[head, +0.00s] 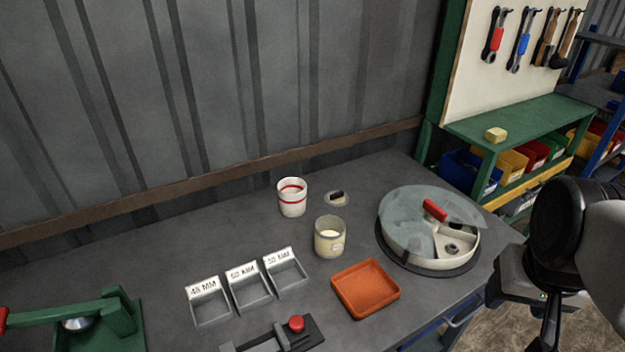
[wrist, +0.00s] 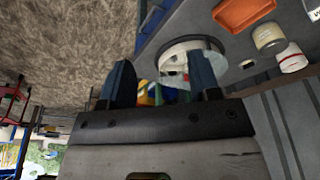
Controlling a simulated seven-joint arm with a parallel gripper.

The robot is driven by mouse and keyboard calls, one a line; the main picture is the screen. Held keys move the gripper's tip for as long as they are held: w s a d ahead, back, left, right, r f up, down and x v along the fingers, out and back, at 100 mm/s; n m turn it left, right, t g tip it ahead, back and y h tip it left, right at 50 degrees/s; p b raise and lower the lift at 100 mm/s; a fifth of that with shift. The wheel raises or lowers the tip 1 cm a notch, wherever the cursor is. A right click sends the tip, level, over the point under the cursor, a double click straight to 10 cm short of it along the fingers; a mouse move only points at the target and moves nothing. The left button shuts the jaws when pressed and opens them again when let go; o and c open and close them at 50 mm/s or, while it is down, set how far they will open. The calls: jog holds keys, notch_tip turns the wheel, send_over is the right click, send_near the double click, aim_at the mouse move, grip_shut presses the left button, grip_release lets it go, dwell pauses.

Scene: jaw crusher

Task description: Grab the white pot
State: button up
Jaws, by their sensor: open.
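The white pot (head: 292,198) has a red band and stands upright on the grey bench, near the back wall. It also shows at the right of the wrist view (wrist: 292,61), well away from my fingers. My gripper (wrist: 162,80) is open, with two dark fingers apart and nothing between them. In the head view my arm is at the far right, beyond the bench's right end and far from the pot.
A glass jar (head: 329,239) with cream contents stands just in front of the pot. A small disc (head: 342,201) lies beside it. A round lidded sorter (head: 400,243), an orange tray (head: 366,290) and labelled trays (head: 247,289) occupy the bench. A green shelf (head: 520,120) stands behind right.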

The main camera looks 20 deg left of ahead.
jog(key=o, duration=0.8)
jog(key=shift+c, duration=0.2)
jog(key=w+a+r+m+y, duration=0.1)
jog(key=w+a+r+y, duration=0.1)
jog(key=w+a+r, duration=0.4)
jog(key=w+a+f+m+g+y, duration=0.1)
jog(key=w+a+f+m+y, duration=0.15)
jog(key=w+a, duration=0.6)
jog(key=w+a+f+m+g+y, duration=0.1)
jog(key=w+a+f+m+y, duration=0.2)
jog(key=w+a+f, duration=0.4)
jog(key=w+a+f+m+g+y, duration=0.1)
jog(key=w+a+f+m+y, duration=0.2)
jog(key=w+a+f+m, duration=0.2)
jog(key=w+a+f+m+g+y, duration=0.1)
jog(key=w+a+f+m+y, duration=0.2)
jog(key=w+a+f, duration=0.8)
jog(key=shift+w+f+m, duration=0.45)
jog(key=shift+w+f, duration=0.9)
jog(key=shift+f, duration=0.1)
jog(key=shift+w+a+f, duration=0.15)
jog(key=shift+a+f, duration=0.15)
